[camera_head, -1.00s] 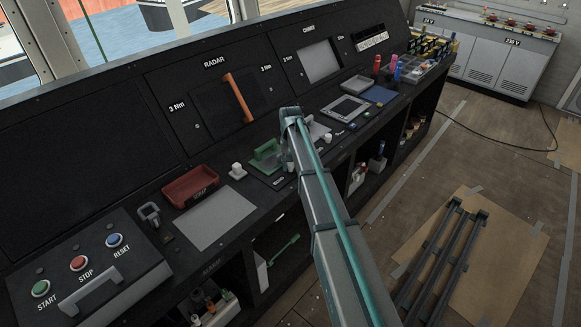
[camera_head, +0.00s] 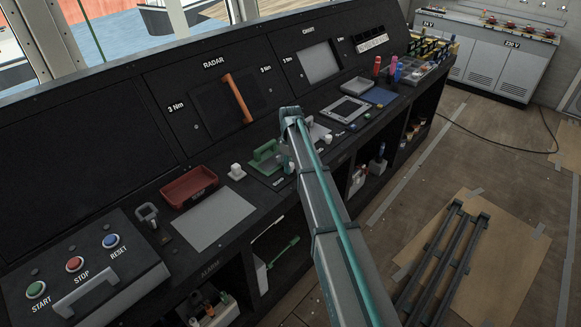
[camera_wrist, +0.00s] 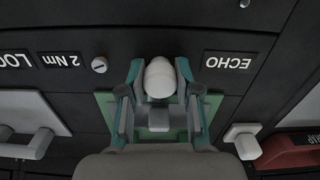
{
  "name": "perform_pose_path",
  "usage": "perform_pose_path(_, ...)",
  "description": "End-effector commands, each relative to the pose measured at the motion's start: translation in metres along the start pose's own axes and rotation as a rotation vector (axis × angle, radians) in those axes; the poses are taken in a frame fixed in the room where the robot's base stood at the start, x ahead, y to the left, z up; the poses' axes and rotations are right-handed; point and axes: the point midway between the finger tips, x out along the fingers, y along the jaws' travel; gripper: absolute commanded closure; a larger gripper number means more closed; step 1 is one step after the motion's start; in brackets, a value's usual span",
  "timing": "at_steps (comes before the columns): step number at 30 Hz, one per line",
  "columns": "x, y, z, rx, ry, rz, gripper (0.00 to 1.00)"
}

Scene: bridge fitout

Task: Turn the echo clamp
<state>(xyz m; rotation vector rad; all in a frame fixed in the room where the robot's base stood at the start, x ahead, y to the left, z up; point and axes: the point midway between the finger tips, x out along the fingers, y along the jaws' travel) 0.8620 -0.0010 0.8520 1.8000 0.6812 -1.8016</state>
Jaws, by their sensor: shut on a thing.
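The echo clamp, a pale rounded knob (camera_wrist: 159,78) with a grey block below it, sits over a green plate (camera_wrist: 104,104) in the wrist view, beside the upside-down ECHO label (camera_wrist: 228,62). My gripper (camera_wrist: 157,84) has its teal-edged fingers on both sides of the knob, shut on it.
Left of the clamp in the head view stand a white knob (camera_head: 237,171) and a red tray (camera_head: 189,187). A grey handle (camera_wrist: 30,126) is at the left of the wrist view. An orange bar (camera_head: 239,99) crosses the radar panel behind.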

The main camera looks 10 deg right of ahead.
Motion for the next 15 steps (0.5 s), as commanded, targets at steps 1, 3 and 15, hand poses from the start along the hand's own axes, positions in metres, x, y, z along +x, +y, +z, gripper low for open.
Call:
perform_pose_path(1,-0.0005,0.0005,-0.0007,-0.028,0.002,0.001,1.0)
perform_pose_path(3,-0.0005,0.0006,-0.0008,-0.067,0.002,0.001,1.0)
perform_pose_path(15,-0.0008,0.0006,-0.0009,-0.172,0.002,0.002,1.0)
